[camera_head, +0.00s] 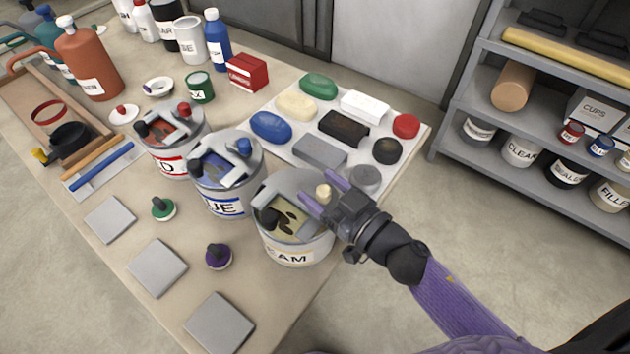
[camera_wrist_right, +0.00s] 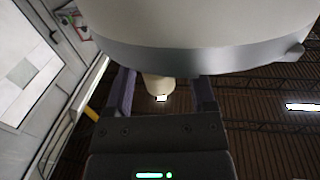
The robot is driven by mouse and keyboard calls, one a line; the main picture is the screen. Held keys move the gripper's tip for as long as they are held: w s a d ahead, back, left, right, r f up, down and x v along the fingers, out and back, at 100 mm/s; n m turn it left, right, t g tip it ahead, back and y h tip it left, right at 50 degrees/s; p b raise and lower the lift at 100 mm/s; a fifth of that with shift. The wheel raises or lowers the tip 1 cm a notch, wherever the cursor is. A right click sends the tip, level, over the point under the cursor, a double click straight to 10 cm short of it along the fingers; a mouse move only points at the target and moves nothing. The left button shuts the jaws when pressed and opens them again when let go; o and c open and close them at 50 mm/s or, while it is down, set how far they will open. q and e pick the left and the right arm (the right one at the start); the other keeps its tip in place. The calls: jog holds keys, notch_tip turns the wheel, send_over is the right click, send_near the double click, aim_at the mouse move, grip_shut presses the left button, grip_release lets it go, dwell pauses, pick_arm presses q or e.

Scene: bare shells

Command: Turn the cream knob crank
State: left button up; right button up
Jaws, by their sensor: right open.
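The cream can (camera_head: 290,243), its label partly reading "AM", stands at the table's front edge with a grey lid frame and an opening showing cream contents with dark marks. Its cream knob (camera_head: 323,191) sits at the right of the lid top; a black knob (camera_head: 269,219) is at the left. My right gripper (camera_head: 318,193) is open at the can's right side, its purple fingers either side of the cream knob. In the right wrist view the cream knob (camera_wrist_right: 159,84) lies between the two fingers, with gaps on both sides. My left gripper is not in view.
A blue-labelled can (camera_head: 226,198) stands close left of the cream can, with a red-labelled can (camera_head: 172,158) beyond. A white board (camera_head: 290,152) with coloured blocks lies behind. A purple-knobbed piece (camera_head: 218,257) and grey tiles (camera_head: 158,268) lie left. A shelf (camera_head: 540,175) stands right.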

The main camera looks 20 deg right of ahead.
jog(key=shift+x, duration=0.85)
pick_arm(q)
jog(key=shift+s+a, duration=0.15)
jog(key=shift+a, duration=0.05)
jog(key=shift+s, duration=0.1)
pick_arm(e)
grip_shut()
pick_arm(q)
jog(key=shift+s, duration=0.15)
